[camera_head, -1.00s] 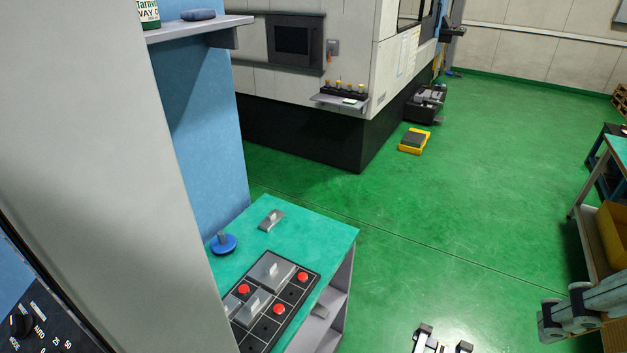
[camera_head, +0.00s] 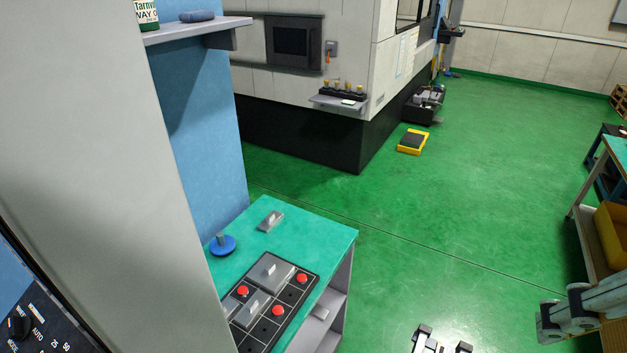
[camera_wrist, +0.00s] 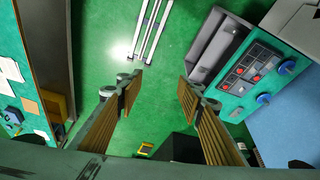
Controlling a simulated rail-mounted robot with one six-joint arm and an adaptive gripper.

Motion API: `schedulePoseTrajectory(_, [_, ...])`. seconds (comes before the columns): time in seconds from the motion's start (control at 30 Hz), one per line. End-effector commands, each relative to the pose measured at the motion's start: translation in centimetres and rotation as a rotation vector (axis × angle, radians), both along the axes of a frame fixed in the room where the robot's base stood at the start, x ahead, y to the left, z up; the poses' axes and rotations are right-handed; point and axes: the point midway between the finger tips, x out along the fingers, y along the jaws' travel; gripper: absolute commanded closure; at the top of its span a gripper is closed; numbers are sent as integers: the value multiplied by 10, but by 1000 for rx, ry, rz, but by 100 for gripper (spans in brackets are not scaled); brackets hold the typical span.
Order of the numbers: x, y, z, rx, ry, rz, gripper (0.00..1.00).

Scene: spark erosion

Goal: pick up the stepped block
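A small grey metal block (camera_head: 270,220) with a raised part lies on the teal bench top (camera_head: 320,236), beyond the black tray; it looks like the stepped block, though its steps are too small to be sure. Larger grey blocks (camera_head: 270,271) with raised parts sit in the tray (camera_head: 308,276). In the wrist view the bench top (camera_wrist: 222,102) is at the right, with a small pale block (camera_wrist: 236,113) near the tray's end. My gripper (camera_wrist: 158,86) is open and empty, apart from the bench, with green floor between its fingers.
A large white machine (camera_head: 345,60) stands behind. A yellow-edged pedal (camera_head: 413,142) lies on the floor. Another bench (camera_head: 590,200) is at the right.

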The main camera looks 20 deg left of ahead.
Motion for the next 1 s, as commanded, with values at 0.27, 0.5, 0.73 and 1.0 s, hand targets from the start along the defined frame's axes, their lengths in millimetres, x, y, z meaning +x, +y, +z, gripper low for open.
schedulePoseTrajectory(0.27, [0, 0, 0, 0, 0, 0, 40])
schedulePoseTrajectory(0.5, [0, 0, 0, 0, 0, 0, 20])
schedulePoseTrajectory(0.73, [0, 0, 0, 0, 0, 0, 20])
schedulePoseTrajectory(1.0, [8, 2, 3, -1, 4, 11, 20])
